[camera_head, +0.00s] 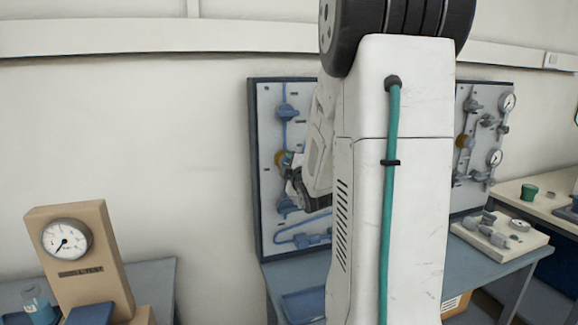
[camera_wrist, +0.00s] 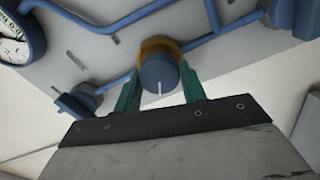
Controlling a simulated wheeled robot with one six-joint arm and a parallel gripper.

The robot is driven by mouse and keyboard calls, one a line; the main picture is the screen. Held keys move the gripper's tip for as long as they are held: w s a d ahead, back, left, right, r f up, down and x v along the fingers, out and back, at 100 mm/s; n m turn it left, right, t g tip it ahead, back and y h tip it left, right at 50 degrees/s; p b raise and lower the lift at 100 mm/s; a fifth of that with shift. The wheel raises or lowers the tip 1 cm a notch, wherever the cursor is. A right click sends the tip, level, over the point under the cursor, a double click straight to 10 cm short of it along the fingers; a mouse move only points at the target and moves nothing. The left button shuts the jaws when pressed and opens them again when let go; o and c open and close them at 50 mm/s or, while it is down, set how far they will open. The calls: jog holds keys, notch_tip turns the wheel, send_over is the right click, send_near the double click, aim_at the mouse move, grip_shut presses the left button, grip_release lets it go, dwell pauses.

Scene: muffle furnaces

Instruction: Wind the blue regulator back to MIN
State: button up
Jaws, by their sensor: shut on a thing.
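The blue regulator (camera_wrist: 158,74) is a round blue knob with a white pointer line on its face and a brass-coloured collar behind it. In the wrist view the line points towards the bottom of the picture. My gripper (camera_wrist: 161,92) has its two green fingers on either side of the knob and is shut on it. In the head view my gripper (camera_head: 297,188) is at the left part of the panel (camera_head: 268,110), mostly hidden by my arm. Part of the brass collar (camera_head: 281,158) shows there. No MIN mark can be read.
Blue pipes (camera_wrist: 115,25) and other blue fittings (camera_wrist: 78,102) sit close around the knob. A gauge (camera_wrist: 15,45) is at the upper left. A wooden gauge stand (camera_head: 85,265) is at left; a board with parts (camera_head: 500,238) lies on the right bench.

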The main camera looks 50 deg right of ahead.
jog(key=n, duration=0.5)
jog(key=shift+f, duration=0.2)
dwell(0.6)
jog(key=o, duration=1)
jog(key=shift+s, duration=0.1)
